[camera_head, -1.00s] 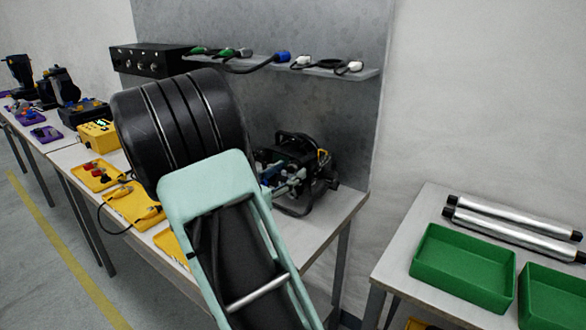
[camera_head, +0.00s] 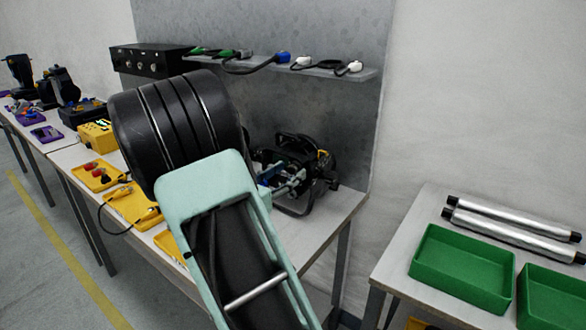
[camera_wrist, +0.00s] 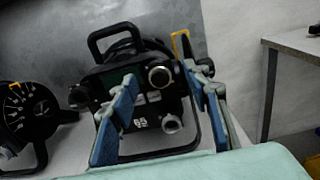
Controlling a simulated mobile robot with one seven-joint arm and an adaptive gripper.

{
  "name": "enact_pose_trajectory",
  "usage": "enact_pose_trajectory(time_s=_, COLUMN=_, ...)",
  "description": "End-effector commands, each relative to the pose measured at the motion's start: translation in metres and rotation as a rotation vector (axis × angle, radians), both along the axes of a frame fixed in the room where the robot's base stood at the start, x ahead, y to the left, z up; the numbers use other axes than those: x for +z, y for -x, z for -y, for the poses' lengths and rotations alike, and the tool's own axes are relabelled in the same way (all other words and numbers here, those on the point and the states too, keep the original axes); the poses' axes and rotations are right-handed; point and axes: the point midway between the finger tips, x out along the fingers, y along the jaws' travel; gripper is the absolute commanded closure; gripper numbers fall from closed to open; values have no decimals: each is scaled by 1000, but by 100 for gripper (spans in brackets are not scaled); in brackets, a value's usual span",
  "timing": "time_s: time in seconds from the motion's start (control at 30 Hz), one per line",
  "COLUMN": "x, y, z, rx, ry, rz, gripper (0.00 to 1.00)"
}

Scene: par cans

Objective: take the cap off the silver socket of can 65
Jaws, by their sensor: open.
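Can 65 (camera_wrist: 140,98), a black par can with a carrying frame and a white "65" on its back, stands on the bench; it also shows in the head view (camera_head: 300,150). A round silver-rimmed fitting (camera_wrist: 160,76) is at the upper right of its back. A smaller pale grey round fitting (camera_wrist: 171,124) is at the lower right. I cannot tell which of them bears the cap. My gripper (camera_wrist: 165,105) is open with blue finger pads on either side of these fittings, apparently holding nothing. In the head view my arm partly hides the can.
A black can with a dial (camera_wrist: 25,115) stands to the left in the wrist view. Yellow trays (camera_head: 130,205) lie on the bench. Green bins (camera_head: 462,270) and silver tubes are on the right table (camera_head: 435,205).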

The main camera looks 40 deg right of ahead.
Motion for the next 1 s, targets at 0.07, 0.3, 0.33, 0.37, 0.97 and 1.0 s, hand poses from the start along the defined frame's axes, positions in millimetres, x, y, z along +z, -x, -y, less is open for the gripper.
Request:
enact_pose_trajectory(time_s=0.07, x=0, y=0, z=0, rx=0, ry=0, rz=0, gripper=56)
enact_pose_trajectory(time_s=0.3, x=0, y=0, z=0, rx=0, ry=0, rz=-1, gripper=78)
enact_pose_trajectory(time_s=0.33, x=0, y=0, z=0, rx=0, ry=0, rz=-1, gripper=82)
enact_pose_trajectory(time_s=0.37, x=0, y=0, z=0, rx=0, ry=0, rz=-1, gripper=85)
enact_pose_trajectory(time_s=0.97, x=0, y=1, z=-6, rx=2, ry=-1, rz=-1, gripper=100)
enact_pose_trajectory(time_s=1.0, x=0, y=2, z=-7, rx=2, ry=-1, rz=-1, gripper=100)
